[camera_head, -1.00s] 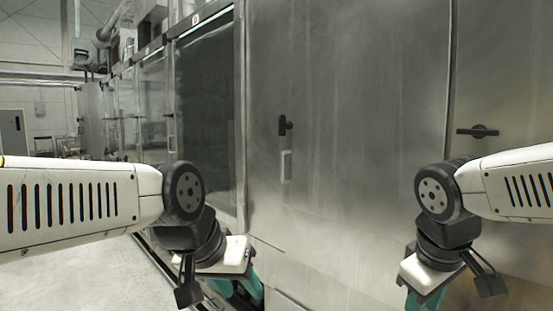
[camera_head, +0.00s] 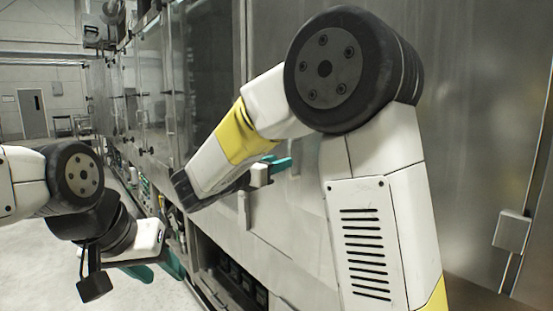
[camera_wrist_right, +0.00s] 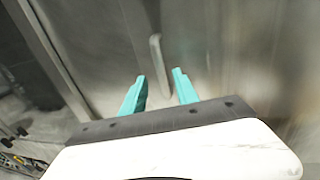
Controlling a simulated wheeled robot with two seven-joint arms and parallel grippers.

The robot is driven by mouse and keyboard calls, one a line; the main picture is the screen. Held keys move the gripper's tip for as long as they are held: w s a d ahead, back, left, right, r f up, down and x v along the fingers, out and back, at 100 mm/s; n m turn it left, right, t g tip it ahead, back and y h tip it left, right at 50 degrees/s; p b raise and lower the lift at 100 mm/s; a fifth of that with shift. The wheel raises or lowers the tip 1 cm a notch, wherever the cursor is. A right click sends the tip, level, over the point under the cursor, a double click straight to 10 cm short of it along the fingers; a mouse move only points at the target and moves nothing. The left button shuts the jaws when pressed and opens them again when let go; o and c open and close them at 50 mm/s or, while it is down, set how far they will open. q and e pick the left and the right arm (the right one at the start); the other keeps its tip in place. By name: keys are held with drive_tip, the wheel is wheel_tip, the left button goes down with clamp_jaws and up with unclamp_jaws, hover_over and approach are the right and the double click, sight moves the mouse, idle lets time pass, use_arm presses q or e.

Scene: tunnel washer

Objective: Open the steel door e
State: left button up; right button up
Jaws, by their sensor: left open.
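The steel door (camera_head: 290,35) is a large, plain metal panel behind my right arm in the head view, and it looks shut. Its pale upright bar handle (camera_head: 243,210) shows just below my right gripper (camera_head: 277,165); the black latch seen earlier is hidden. In the right wrist view, my right gripper (camera_wrist_right: 160,90) is open, its teal fingers apart. The handle (camera_wrist_right: 159,62) stands ahead of the gap between them, with no visible grip on it. My left gripper (camera_head: 155,269) is open and empty at the lower left, away from the door.
A dark-windowed machine section (camera_head: 205,70) stands left of the door. Open lower bays with equipment (camera_head: 235,275) lie beneath. A pale box with a rod (camera_head: 512,230) is on the panel at far right. Clear floor (camera_head: 60,265) lies at lower left.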

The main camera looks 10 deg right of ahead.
sight(289, 172)
drive_tip(key=x, duration=0.5)
drive_tip(key=shift+w+d, duration=0.1)
drive_tip(key=shift+d, duration=0.1)
clamp_jaws()
idle(1.2)
